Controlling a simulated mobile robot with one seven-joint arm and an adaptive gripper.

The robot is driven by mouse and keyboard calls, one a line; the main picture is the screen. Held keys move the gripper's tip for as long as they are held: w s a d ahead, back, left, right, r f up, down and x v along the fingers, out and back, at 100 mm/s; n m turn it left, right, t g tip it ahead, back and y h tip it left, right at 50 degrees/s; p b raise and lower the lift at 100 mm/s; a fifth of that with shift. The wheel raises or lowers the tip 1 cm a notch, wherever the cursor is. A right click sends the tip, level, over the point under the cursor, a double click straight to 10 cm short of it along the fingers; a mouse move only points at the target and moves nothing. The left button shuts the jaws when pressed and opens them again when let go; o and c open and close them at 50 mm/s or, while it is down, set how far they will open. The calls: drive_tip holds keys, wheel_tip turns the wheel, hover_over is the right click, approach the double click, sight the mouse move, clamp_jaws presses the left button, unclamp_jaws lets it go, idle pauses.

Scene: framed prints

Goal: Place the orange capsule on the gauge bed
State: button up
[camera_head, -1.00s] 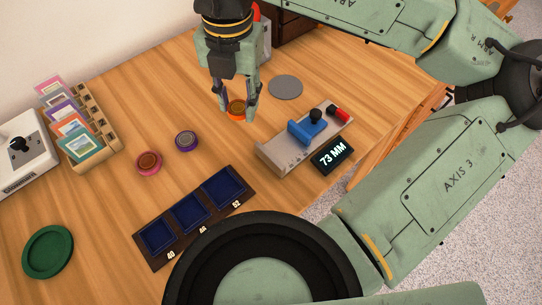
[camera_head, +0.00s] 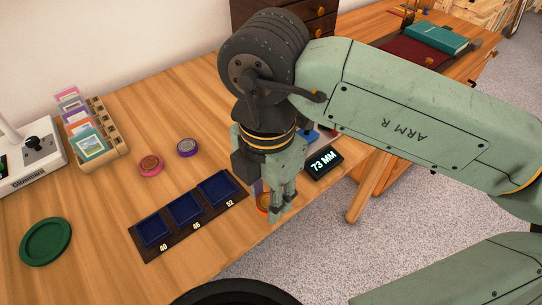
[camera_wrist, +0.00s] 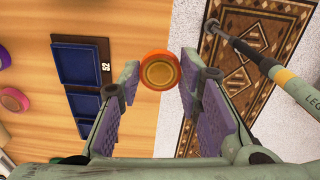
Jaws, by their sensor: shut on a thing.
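My gripper (camera_head: 273,207) is shut on the orange capsule (camera_head: 263,201), near the table's front edge, right of the tray's 52 compartment. The wrist view shows the round orange capsule (camera_wrist: 159,71) between the fingertips of my gripper (camera_wrist: 160,78). The gauge is mostly hidden behind my arm in the head view. Its blue slider (camera_head: 311,136) shows in part, and its display (camera_head: 323,163) reads 73 MM. I cannot see the gauge bed clearly.
The dark tray (camera_head: 166,249) has blue compartments marked 40, 46 and 52. A pink capsule (camera_head: 150,165) and a purple capsule (camera_head: 187,148) lie behind it. A green dish (camera_head: 46,242) is at left. A card rack (camera_head: 110,150) stands near the wall.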

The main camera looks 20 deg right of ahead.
drive_tip(key=w+d+p, duration=0.1)
drive_tip(key=w+d, duration=0.1)
drive_tip(key=w, duration=0.2)
drive_tip(key=w+d+f+p, duration=0.1)
drive_tip(key=w+d, duration=0.1)
drive_tip(key=w, duration=0.3)
drive_tip(key=w+d+p, duration=0.1)
drive_tip(key=w+d, duration=0.1)
drive_tip(key=w, duration=0.2)
drive_tip(key=shift+w+d+f+p, duration=0.2)
drive_tip(key=shift+d+p, duration=0.1)
drive_tip(key=shift+d, duration=0.1)
drive_tip(key=shift+w+d+f, duration=0.1)
drive_tip(key=shift+f, duration=0.05)
wheel_tip(320, 180, down, 3)
drive_tip(key=shift+r+p, duration=0.1)
drive_tip(key=shift+p, duration=0.55)
drive_tip(key=shift+f, duration=0.25)
drive_tip(key=shift+f+b, duration=0.2)
drive_tip(key=shift+b, duration=0.1)
drive_tip(key=o, duration=1.1)
drive_tip(key=shift+r, duration=0.1)
wheel_tip(320, 180, up, 12)
drive_tip(key=b, duration=0.1)
drive_tip(key=shift+r+b, duration=0.15)
drive_tip(key=shift+b, duration=0.25)
